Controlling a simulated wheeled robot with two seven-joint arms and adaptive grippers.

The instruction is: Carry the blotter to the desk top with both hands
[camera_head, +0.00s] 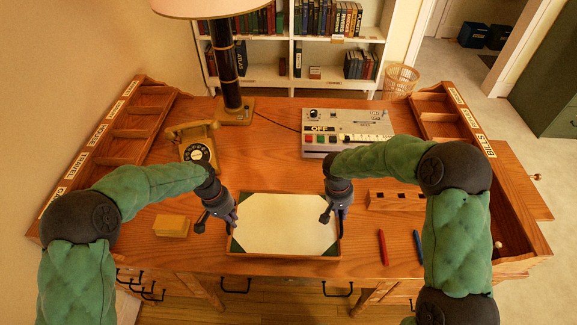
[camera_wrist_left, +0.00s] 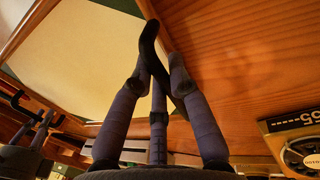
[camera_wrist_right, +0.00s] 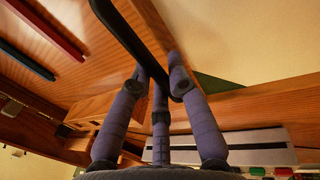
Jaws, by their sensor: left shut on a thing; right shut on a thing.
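The blotter (camera_head: 285,222) is a cream sheet with dark green corners in a wooden frame with a black handle at each side. It lies level at the front middle of the desk top (camera_head: 262,150); I cannot tell whether it touches the wood or hangs just above. My left gripper (camera_head: 230,218) is shut on its left handle, seen as a dark curved bar (camera_wrist_left: 150,48) in the left wrist view. My right gripper (camera_head: 338,208) is shut on its right handle, a black bar (camera_wrist_right: 122,35) in the right wrist view.
A yellow block (camera_head: 171,226) lies left of the blotter. A red pen (camera_head: 383,247), a blue pen (camera_head: 419,246) and a slotted wooden block (camera_head: 394,200) are on its right. Behind are a telephone (camera_head: 196,150), a lamp (camera_head: 229,70) and a grey switch box (camera_head: 345,130). Labelled racks line both sides.

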